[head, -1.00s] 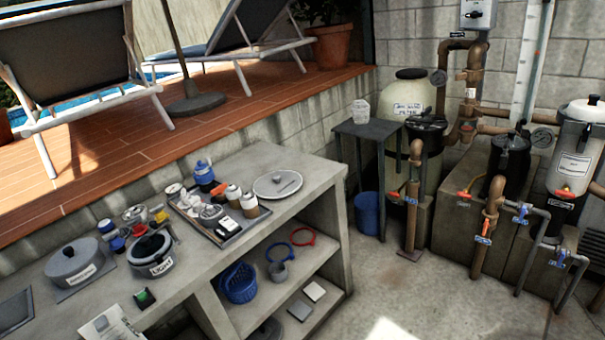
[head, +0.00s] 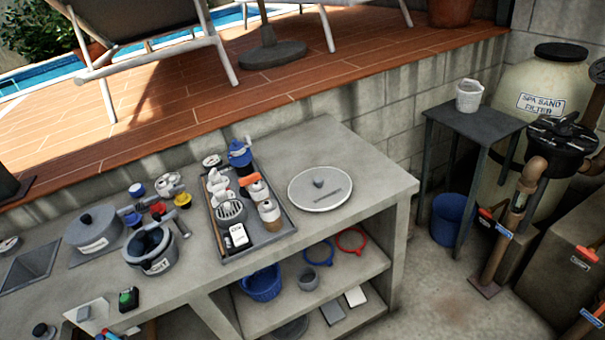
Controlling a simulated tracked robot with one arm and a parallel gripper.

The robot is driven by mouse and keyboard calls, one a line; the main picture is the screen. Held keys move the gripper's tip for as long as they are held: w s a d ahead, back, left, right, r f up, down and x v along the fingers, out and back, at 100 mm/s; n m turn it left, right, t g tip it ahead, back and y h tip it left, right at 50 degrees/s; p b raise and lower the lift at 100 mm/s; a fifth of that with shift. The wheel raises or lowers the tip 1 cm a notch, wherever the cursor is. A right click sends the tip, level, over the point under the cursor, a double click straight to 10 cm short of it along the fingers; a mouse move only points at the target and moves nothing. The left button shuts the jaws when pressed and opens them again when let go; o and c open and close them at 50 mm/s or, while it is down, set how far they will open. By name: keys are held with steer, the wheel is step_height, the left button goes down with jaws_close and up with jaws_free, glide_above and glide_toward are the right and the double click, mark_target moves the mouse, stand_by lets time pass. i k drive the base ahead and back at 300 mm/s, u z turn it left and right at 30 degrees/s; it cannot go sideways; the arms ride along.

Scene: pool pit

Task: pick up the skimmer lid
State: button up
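The skimmer lid (head: 320,189) appears to be the round, flat, light grey disc with a small dark knob in its middle and a dark label strip. It lies flat on the right end of the concrete bench top (head: 370,165), just right of the tray, and nothing covers it. The writing on its label is too small to read. My gripper does not show in the head view.
A dark tray (head: 285,222) of bottles and small parts stands left of the lid. Grey pots (head: 92,230) and fittings fill the bench's left side. A small dark table (head: 475,125) with a white cup (head: 469,95) stands right of the bench, beside the sand filter (head: 540,95).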

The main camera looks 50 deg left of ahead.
mark_target(319, 189)
steer(key=u, duration=0.45)
steer(key=i, duration=1)
steer(key=u, duration=1.3)
steer(key=i, duration=0.7)
steer(key=u, duration=0.3)
steer(key=k, duration=0.85)
steer(key=u, duration=0.2)
steer(key=i, duration=0.85)
steer(key=z, duration=0.15)
